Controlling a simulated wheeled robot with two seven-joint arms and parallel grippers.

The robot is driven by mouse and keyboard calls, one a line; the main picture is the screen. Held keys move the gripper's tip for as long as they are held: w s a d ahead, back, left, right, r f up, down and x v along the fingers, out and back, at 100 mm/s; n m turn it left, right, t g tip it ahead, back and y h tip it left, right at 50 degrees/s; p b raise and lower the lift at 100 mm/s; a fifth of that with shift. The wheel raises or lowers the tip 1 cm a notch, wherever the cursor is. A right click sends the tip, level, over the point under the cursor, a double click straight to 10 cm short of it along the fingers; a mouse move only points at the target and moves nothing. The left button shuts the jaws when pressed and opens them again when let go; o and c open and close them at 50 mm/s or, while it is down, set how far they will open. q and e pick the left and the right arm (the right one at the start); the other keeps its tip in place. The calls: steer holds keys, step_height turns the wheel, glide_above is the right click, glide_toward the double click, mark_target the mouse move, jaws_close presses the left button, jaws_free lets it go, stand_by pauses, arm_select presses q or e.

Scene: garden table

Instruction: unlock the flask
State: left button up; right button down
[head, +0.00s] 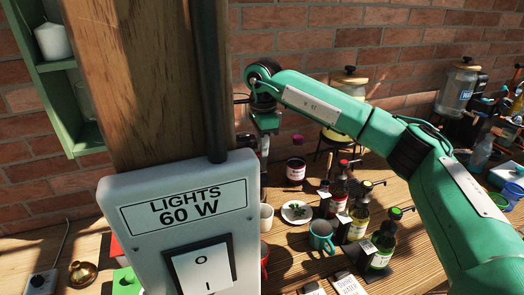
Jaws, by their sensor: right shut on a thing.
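My right gripper (265,124) hangs at the end of my teal arm, just right of the wooden post and pointing down. It is shut on a partly hidden thing under its fingers. A slim dark shape shows below it, partly behind the switch box. I cannot tell whether this is the flask, and no lock or catch can be made out. My left gripper is not in view.
A grey switch box (184,222) marked "LIGHTS 60 W" on a wooden post (140,80) blocks the near middle. Several bottles, a teal mug (321,238), a plate (297,212) and a dark jar (296,170) stand right on the table. Brick wall behind.

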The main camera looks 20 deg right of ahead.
steer(key=shift+w+d+n, duration=0.1)
steer(key=shift+w+n, duration=0.1)
steer(key=shift+n, duration=0.6)
steer(key=c, duration=1.4)
jaws_free()
step_height(320, 180, up, 14)
steer(key=b, duration=0.2)
steer(key=shift+b, duration=0.4)
steer(key=shift+f, duration=0.1)
